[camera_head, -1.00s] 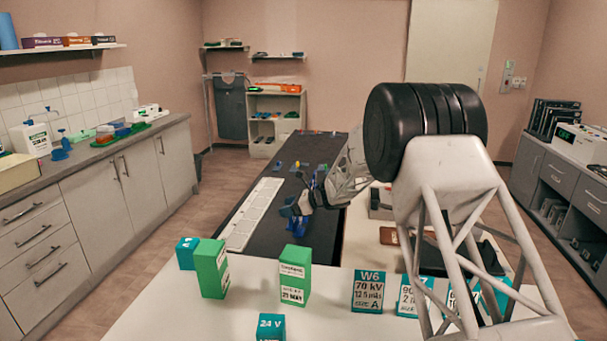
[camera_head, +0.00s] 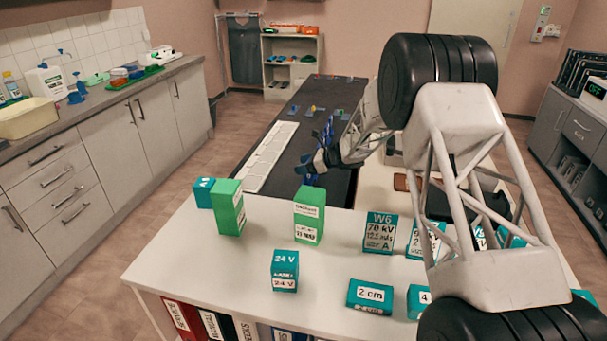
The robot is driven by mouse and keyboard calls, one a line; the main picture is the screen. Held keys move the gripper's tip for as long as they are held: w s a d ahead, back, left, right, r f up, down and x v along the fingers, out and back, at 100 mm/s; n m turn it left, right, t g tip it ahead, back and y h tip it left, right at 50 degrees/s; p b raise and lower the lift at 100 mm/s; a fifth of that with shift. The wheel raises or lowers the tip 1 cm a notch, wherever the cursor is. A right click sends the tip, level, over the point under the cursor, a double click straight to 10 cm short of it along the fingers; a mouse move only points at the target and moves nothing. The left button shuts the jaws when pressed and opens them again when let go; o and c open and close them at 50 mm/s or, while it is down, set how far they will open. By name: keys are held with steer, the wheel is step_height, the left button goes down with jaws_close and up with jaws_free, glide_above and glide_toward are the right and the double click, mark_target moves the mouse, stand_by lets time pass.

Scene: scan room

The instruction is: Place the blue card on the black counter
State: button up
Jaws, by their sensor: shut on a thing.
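My gripper (camera_head: 322,160) is at the end of my pale arm, over the near part of the black counter (camera_head: 275,190). It is shut on a blue thing, which looks like the blue card (camera_head: 328,130); it sticks up above the fingers. More blue (camera_head: 311,178) shows just below the fingers, and I cannot tell whether it is the same piece. The fingers are small and partly hidden, and the gap between card and counter cannot be told.
A white slotted strip (camera_head: 268,157) lies along the counter's left side. Small coloured items (camera_head: 312,110) sit farther back. The white table (camera_head: 215,265) in front holds green boxes (camera_head: 309,215) and teal blocks (camera_head: 285,270). A brown item (camera_head: 402,183) lies right of the gripper.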

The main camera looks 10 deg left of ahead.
steer(key=shift+f, duration=0.1)
steer(key=shift+f, duration=1.75)
steer(key=shift+f, duration=0.15)
steer(key=o, duration=1.2)
steer(key=shift+r, duration=0.2)
steer(key=v, duration=1.2)
steer(key=shift+f, duration=0.15)
